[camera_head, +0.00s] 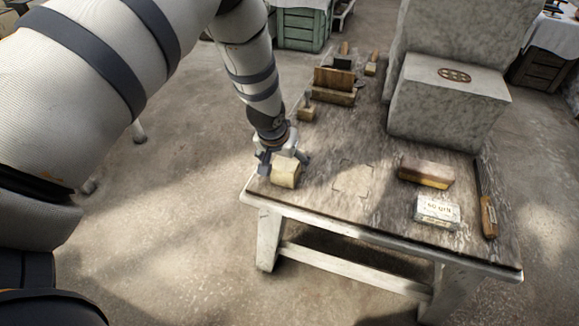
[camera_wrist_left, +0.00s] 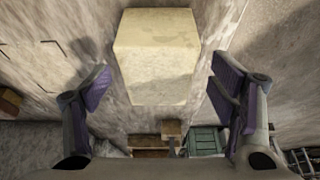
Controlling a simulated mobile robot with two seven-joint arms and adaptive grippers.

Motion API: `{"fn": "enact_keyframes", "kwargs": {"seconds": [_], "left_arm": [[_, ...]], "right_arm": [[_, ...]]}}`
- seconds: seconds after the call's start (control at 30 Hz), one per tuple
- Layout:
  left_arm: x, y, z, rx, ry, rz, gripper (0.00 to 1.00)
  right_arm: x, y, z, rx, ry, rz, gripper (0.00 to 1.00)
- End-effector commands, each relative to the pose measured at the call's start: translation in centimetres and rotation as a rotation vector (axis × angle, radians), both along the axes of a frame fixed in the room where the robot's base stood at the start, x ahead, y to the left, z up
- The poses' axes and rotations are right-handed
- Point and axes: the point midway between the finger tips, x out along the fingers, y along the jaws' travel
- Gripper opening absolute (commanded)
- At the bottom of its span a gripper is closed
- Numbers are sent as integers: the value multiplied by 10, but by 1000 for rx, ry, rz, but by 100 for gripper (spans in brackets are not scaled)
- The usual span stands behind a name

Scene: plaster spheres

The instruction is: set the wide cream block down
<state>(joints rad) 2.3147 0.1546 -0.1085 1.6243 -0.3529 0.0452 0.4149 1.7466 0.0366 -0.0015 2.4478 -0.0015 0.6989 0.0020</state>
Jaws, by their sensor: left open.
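The wide cream block (camera_head: 286,172) sits at the near left corner of the worktable (camera_head: 330,205). In the left wrist view the cream block (camera_wrist_left: 157,55) fills the upper middle, with a gap to the finger on each side. My left gripper (camera_head: 277,163) is at the block, on its far side in the head view. In the wrist view its fingers (camera_wrist_left: 168,95) are open and touch nothing that I can see. The block appears to rest on the tabletop. My right gripper is not in view.
A square outline (camera_head: 352,178) marks bare tabletop right of the block. A brown-yellow block (camera_head: 426,172), a labelled white block (camera_head: 437,211) and a wooden-handled tool (camera_head: 487,205) lie to the right. A large stone block (camera_head: 447,100) stands behind. Wooden pieces (camera_head: 334,85) stand farther back.

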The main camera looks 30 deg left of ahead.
Motion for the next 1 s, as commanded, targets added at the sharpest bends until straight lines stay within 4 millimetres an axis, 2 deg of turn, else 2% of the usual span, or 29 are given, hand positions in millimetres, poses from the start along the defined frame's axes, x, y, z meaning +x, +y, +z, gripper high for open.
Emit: {"fn": "enact_keyframes", "kwargs": {"seconds": [0.03,0.17,0.43,0.77,0.8,1.0], "left_arm": [[3,0,-15,-1,8,-1,78],[11,1,-34,-1,9,-1,78],[15,1,-34,0,2,0,78],[15,1,-34,-1,3,0,3],[15,1,-34,0,3,-1,0],[16,1,-33,0,-1,-1,0]], "right_arm": [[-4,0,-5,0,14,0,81],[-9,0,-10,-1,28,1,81],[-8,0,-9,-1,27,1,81],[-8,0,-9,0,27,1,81],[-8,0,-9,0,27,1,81],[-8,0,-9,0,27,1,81]]}}
